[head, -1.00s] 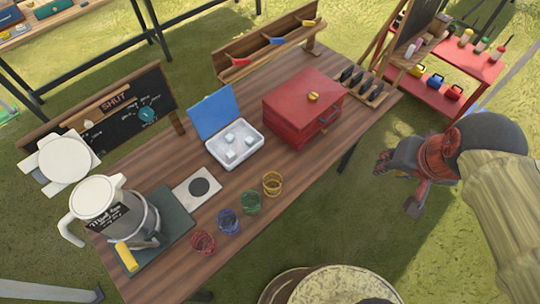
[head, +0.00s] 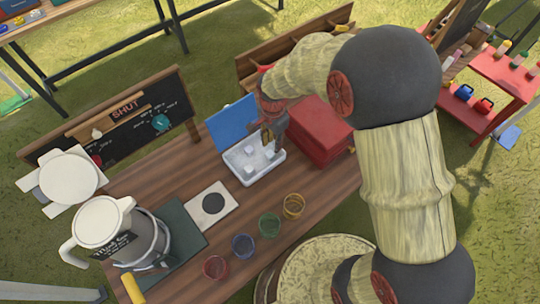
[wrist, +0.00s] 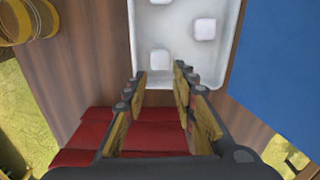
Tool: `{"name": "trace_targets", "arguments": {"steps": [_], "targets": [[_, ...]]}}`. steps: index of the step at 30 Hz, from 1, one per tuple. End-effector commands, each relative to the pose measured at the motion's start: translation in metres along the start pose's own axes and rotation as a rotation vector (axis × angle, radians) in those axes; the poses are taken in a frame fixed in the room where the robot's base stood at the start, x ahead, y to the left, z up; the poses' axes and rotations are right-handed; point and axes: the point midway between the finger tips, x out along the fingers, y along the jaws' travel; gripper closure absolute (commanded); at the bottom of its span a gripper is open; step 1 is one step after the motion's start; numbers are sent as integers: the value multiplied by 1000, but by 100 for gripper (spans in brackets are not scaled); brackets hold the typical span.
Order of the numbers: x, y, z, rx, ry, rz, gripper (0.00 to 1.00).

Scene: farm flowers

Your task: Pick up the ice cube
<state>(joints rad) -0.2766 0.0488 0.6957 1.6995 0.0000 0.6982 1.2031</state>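Whitish ice cubes lie in a shallow white tray (head: 236,163) with an open blue lid (head: 232,122). In the wrist view, one cube (wrist: 160,60) lies just beyond the fingertips, in line with the gap between them. Another cube (wrist: 205,28) is farther to the right, and a third (wrist: 160,2) is cut by the top edge. My gripper (wrist: 160,73) is open and empty, with a finger on each side of the gap. In the head view my gripper (head: 270,141) is over the right part of the tray and partly hides it.
A red box (head: 318,132) stands close to the tray's right side. Red, blue, green and yellow rings (head: 243,246) line the table's near edge. A grey jug (head: 150,240) stands at left, and a white card (head: 212,203) lies before the tray.

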Motion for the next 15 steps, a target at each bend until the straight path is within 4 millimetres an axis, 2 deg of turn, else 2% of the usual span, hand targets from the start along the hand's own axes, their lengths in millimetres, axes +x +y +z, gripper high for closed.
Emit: {"name": "trace_targets", "arguments": {"steps": [5,15], "targets": [[14,0,-1,-1,0,0,73],[58,-1,-2,-2,0,1,73]]}}
